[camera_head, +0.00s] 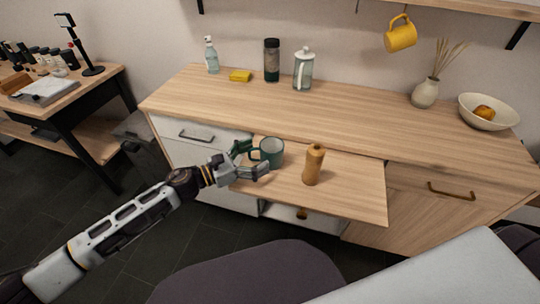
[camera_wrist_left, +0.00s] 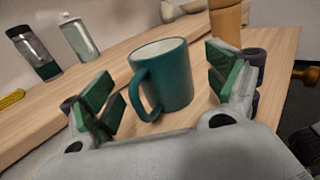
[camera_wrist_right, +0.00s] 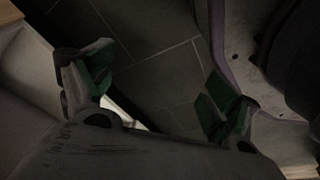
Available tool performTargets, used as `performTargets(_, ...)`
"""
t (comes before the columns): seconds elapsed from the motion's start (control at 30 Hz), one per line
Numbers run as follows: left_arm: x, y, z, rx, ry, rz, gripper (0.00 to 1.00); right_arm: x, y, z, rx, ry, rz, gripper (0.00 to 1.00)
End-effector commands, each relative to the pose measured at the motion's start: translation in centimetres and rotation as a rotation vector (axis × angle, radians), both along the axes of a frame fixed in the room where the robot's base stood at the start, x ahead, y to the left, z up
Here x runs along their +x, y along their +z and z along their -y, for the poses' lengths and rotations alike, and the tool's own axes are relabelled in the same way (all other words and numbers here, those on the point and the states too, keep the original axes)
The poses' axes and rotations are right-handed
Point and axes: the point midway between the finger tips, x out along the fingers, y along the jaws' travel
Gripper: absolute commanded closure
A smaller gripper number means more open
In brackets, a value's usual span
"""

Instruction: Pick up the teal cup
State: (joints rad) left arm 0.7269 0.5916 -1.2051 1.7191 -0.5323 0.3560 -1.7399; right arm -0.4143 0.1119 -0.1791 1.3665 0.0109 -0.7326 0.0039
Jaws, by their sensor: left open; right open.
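The teal cup (camera_head: 272,152) stands upright on the pulled-out wooden board (camera_head: 345,190) below the counter, its handle on its left side in the head view. My left gripper (camera_head: 254,160) is open at the cup's left. In the left wrist view the teal cup (camera_wrist_left: 165,75) stands between and beyond the open green-padded fingers (camera_wrist_left: 170,95), with its handle toward the gripper. I cannot tell whether a finger touches it. In the right wrist view my right gripper (camera_wrist_right: 155,95) is open and empty above the dark tiled floor.
A wooden pepper mill (camera_head: 314,165) stands right of the cup on the board. The counter (camera_head: 340,112) above holds a spray bottle (camera_head: 211,55), yellow sponge (camera_head: 240,76), dark tumbler (camera_head: 271,60), glass press (camera_head: 303,69), vase (camera_head: 425,93) and bowl (camera_head: 489,112). A yellow mug (camera_head: 400,35) hangs above.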

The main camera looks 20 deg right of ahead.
Motion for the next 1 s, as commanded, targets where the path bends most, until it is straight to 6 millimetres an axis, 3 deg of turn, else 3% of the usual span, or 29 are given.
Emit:
performTargets(0.3,0.5,0.0,2.6,0.001,0.0,0.0,0.12,-1.1,-0.7,0.3,-0.004,0.0,-0.015,0.11)
performTargets(0.87,0.5,0.0,2.9,0.0,0.0,-0.001,0.12,1.0,0.1,0.2,-0.002,0.0,0.016,0.11)
performTargets(1.0,0.5,0.0,2.9,0.0,0.0,-0.001,0.28,0.7,0.0,0.2,-0.002,0.0,0.011,0.11)
